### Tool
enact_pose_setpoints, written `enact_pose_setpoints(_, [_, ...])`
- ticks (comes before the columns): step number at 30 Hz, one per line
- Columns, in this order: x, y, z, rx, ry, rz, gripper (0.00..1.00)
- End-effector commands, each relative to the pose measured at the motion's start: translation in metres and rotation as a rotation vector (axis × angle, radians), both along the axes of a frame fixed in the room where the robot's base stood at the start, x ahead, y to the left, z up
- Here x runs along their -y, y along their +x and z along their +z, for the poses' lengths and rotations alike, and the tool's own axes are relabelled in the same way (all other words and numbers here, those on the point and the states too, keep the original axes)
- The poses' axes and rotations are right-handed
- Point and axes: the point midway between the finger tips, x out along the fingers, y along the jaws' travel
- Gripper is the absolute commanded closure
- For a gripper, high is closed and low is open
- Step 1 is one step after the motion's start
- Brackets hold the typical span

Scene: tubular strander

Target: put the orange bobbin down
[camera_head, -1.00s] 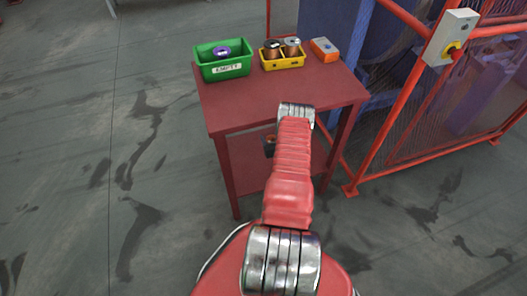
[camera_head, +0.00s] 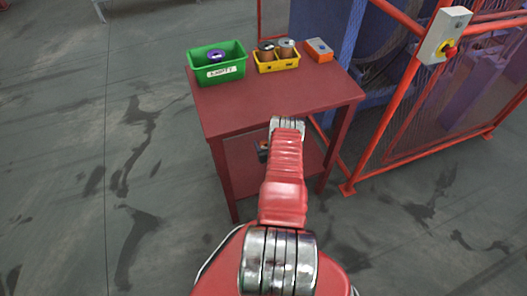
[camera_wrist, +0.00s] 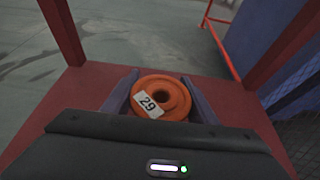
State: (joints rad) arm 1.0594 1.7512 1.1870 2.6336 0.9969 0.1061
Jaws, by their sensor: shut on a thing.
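The orange bobbin (camera_wrist: 174,89) shows in the wrist view with a white label reading 29 and a dark hole in its middle. My gripper (camera_wrist: 158,92) is shut on it, one dark finger on each side. The red table's lower shelf (camera_wrist: 85,92) shows around and behind the bobbin. I cannot tell whether the bobbin touches the shelf. In the head view my arm covers the gripper and most of the bobbin, in front of the red table (camera_head: 270,105).
On the table top stand a green bin (camera_head: 228,74) holding a purple-centred spool, a yellow bin (camera_head: 277,67) with two copper-coloured spools, and an orange and grey box (camera_head: 318,50). Table legs flank the shelf. A red-framed mesh fence (camera_head: 400,120) stands at the right.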

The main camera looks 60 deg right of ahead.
Motion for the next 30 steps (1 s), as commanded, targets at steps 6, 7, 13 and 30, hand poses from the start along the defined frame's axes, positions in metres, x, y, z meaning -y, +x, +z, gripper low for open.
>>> enact_pose_setpoints(6, [0.000, 0.001, -0.019, 0.002, -0.002, 0.000, 0.78])
enact_pose_setpoints(7, [0.000, 0.001, -0.020, 0.002, -0.002, 0.000, 0.78])
enact_pose_setpoints(13, [0.000, 0.001, -0.021, 0.001, -0.002, 0.001, 0.78])
enact_pose_setpoints(30, [-0.001, 0.001, -0.054, 0.000, -0.001, 0.003, 0.78])
